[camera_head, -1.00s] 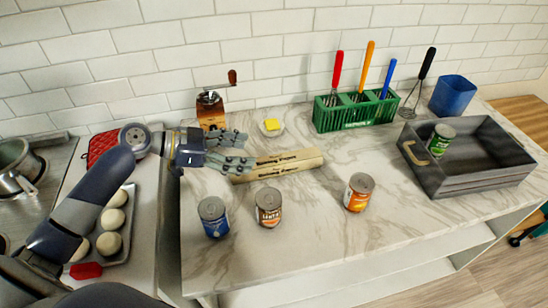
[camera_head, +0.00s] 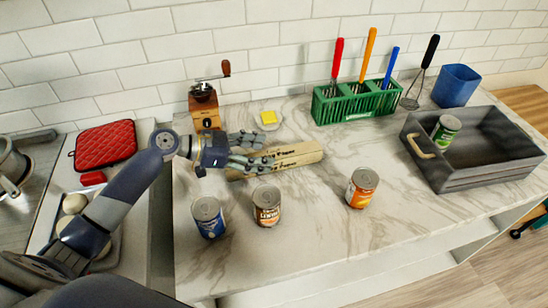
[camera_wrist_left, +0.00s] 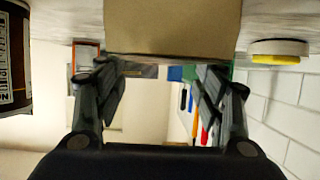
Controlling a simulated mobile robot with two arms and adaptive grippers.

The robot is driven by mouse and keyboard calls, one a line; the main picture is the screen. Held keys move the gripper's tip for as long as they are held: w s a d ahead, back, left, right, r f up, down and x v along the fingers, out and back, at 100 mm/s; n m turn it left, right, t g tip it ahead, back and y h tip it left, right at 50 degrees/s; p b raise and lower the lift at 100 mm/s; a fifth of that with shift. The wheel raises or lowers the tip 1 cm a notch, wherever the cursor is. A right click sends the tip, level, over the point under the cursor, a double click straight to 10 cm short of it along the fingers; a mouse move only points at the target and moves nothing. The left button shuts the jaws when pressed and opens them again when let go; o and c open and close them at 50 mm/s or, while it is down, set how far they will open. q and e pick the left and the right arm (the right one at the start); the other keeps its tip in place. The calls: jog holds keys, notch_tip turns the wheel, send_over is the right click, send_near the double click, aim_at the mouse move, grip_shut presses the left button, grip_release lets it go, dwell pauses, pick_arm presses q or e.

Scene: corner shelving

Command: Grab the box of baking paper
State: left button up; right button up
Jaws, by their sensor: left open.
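The box of baking paper (camera_head: 300,154) is a long tan carton with dark lettering, lying on the marble counter. My left gripper (camera_head: 262,150) is at its left part, with fingers spread open and covering some of that end in the head view. In the left wrist view the box (camera_wrist_left: 172,30) is a plain brown face at the top, beyond the open fingers (camera_wrist_left: 158,78). It lies in line with the gap between them. I cannot tell whether any finger touches it. My right gripper is not in view.
Three cans, blue (camera_head: 208,217), brown (camera_head: 267,205) and orange (camera_head: 362,187), stand in front of the box. Behind are a coffee grinder (camera_head: 205,108), a yellow item on a dish (camera_head: 269,120) and a green utensil rack (camera_head: 355,103). A grey crate (camera_head: 480,175) stands right.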

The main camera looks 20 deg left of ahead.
aim_at(273, 155)
pick_arm(q)
jog(key=p+x, duration=0.2)
jog(key=x, duration=0.1)
jog(key=shift+w+d, duration=0.15)
jog(key=shift+w+d+f, duration=0.25)
jog(key=shift+d+f, duration=0.15)
jog(key=shift+f, duration=0.05)
jog(key=c, duration=1.3)
